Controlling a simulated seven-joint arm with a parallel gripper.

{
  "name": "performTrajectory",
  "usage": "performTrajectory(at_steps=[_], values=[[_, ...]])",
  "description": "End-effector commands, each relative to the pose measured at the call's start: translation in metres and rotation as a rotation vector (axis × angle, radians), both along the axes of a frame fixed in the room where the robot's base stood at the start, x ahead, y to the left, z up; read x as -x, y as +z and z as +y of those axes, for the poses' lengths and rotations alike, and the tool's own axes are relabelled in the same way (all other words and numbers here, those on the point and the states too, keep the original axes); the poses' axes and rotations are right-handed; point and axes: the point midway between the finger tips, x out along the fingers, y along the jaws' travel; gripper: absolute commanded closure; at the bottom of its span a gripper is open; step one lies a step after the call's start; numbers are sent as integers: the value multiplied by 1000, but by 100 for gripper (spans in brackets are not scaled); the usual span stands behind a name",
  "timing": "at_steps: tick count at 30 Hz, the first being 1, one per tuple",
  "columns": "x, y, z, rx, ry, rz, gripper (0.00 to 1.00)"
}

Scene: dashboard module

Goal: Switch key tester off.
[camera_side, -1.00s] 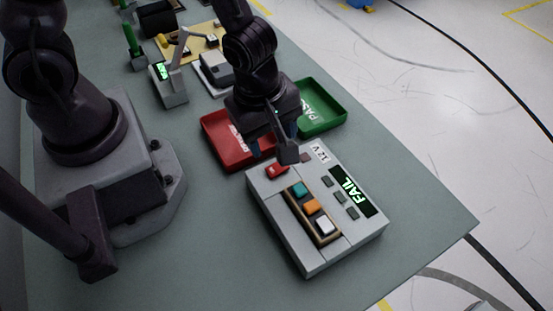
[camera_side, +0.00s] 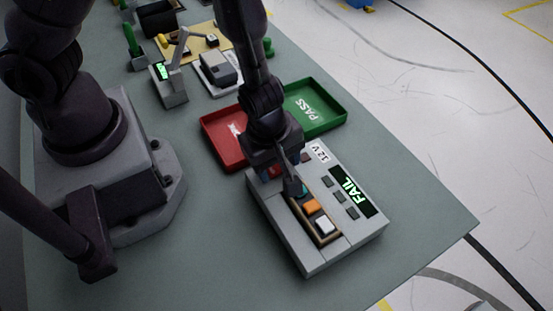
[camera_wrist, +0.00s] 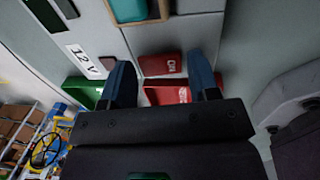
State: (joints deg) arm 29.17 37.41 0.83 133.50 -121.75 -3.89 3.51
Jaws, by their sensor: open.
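The key tester (camera_side: 330,244) is a grey box on the table, with a lit display (camera_side: 352,191) reading FAIL. Teal, orange (camera_side: 310,207) and white (camera_side: 323,224) keys sit in its framed strip; my wrist partly hides the teal one in the side view. A red rocker switch (camera_wrist: 160,64) shows in the wrist view, on the tester's top, near the "12 V" label (camera_wrist: 84,62). My gripper (camera_wrist: 162,82) is open, its blue fingers on either side of the red switch in the picture. Whether they touch it cannot be told.
A red tray (camera_side: 219,138) and a green PASS tray (camera_side: 325,103) stand just behind the tester. A small device with a green screen (camera_side: 168,84) and a grey block fixture (camera_side: 217,73) stand further back. The table's front right is clear.

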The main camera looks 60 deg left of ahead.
Motion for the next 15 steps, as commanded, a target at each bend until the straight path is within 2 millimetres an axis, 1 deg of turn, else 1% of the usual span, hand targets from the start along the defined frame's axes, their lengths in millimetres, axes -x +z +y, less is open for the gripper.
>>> performTrajectory(at_steps=[4, 5, 6, 8, 9, 15], values=[[0, 0, 0, 0, 1, 0, 45], [0, 0, 0, 0, 1, 0, 47], [0, 0, 0, 0, 0, 0, 56], [0, 0, 0, 0, 0, 0, 70], [0, 0, 0, 0, 0, 0, 79], [0, -1, 1, -2, 3, 8, 79]])
